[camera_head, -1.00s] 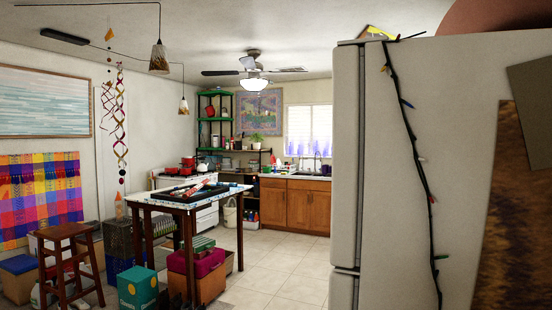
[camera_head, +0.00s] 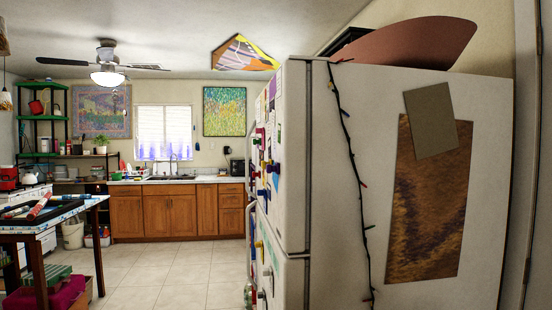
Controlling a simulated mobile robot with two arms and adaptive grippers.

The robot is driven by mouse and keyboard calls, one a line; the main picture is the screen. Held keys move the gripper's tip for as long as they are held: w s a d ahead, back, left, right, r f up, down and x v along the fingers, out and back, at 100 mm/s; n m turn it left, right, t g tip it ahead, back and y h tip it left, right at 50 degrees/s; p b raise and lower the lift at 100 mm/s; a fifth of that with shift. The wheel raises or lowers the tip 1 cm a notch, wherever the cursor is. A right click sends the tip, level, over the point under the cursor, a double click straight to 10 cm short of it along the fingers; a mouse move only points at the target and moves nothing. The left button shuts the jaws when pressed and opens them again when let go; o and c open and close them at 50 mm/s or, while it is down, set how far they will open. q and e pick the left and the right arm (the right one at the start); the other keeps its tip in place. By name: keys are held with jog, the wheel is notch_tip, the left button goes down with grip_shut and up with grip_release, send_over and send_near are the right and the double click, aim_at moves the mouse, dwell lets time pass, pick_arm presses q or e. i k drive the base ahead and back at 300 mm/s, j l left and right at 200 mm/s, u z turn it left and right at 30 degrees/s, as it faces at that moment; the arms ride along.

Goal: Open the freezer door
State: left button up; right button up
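A tall off-white fridge-freezer (camera_head: 345,240) stands at the right, its wide side panel facing me. Its front faces left and shows at a steep angle, covered with colourful magnets and papers. A gap in the front edge splits it into an upper door (camera_head: 283,160) and a lower door (camera_head: 272,262); both look shut. I cannot tell which one is the freezer's. A pale handle (camera_head: 251,250) runs along the front's far edge. Neither of my grippers is in view.
A tall table (camera_head: 62,215) with items on it stands at the left, with boxes below. Wooden cabinets (camera_head: 170,212) and a counter with a sink line the back wall. The tiled floor (camera_head: 180,275) between table and fridge is clear.

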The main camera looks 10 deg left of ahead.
aim_at(283, 108)
jog(key=k+j, duration=0.15)
jog(key=j, duration=0.2)
jog(key=k+j, duration=0.15)
jog(key=j, duration=0.25)
jog(key=i+j, duration=0.3)
jog(key=i+j+u, duration=0.15)
jog(key=i+j, duration=0.15)
jog(key=i, duration=0.2)
jog(key=i+j, duration=0.25)
jog(key=i, duration=0.15)
jog(key=u, duration=0.05)
